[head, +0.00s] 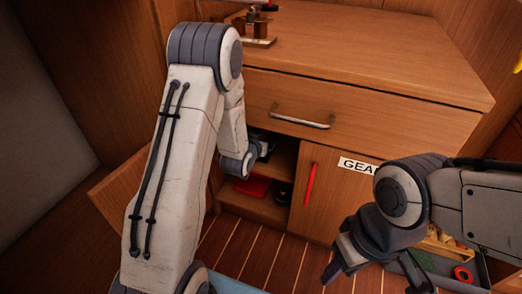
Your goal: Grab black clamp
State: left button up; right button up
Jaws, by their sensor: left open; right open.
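My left gripper (262,149) is at the mouth of the open cabinet compartment, near the upper shelf, mostly hidden by its own wrist and the shadow. A small dark object (284,194) lies on the lower shelf, below and right of that gripper and apart from it. I cannot tell whether it is the black clamp. A red item (250,186) lies to its left. My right gripper (345,262) is open and empty, pointing down in front of the closed door labelled "GEAR".
The closed cabinet door (340,205) has a red handle (310,183). An open door (125,200) stands at left, behind my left arm. A drawer handle (302,119) juts out above. A wooden stand (256,26) is on the countertop (350,50). A grey tray (440,278) holds items at lower right.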

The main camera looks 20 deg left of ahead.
pick_arm(q)
jog(key=shift+w+f, duration=0.15)
jog(key=shift+w, duration=0.05)
grip_shut()
dwell(0.3)
